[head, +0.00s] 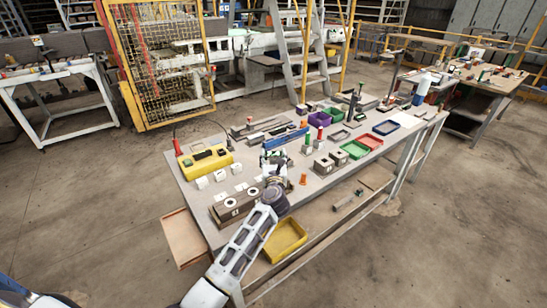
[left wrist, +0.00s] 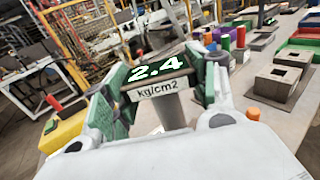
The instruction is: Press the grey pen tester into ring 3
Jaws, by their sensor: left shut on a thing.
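My left gripper (head: 271,159) is over the middle of the workbench. In the left wrist view its green-padded fingers (left wrist: 160,92) are shut on the grey pen tester (left wrist: 171,112). The tester's top display reads 2.4 kg/cm2, and its grey shaft shows below the display. Its tip is hidden. In the head view my gripper and arm largely hide the tester. A brown block (head: 225,213) with white rings (head: 230,203) around dark holes lies at the near left of the bench. My wrist covers its right end, and I cannot read which ring is ring 3. My right gripper is not in view.
A yellow device (head: 205,160) and white cubes (head: 202,183) stand left of my gripper. Hollow brown blocks (head: 323,165), a green tray (head: 355,149) and a red tray (head: 370,142) lie to the right. An orange piece (head: 303,179) stands close to my wrist.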

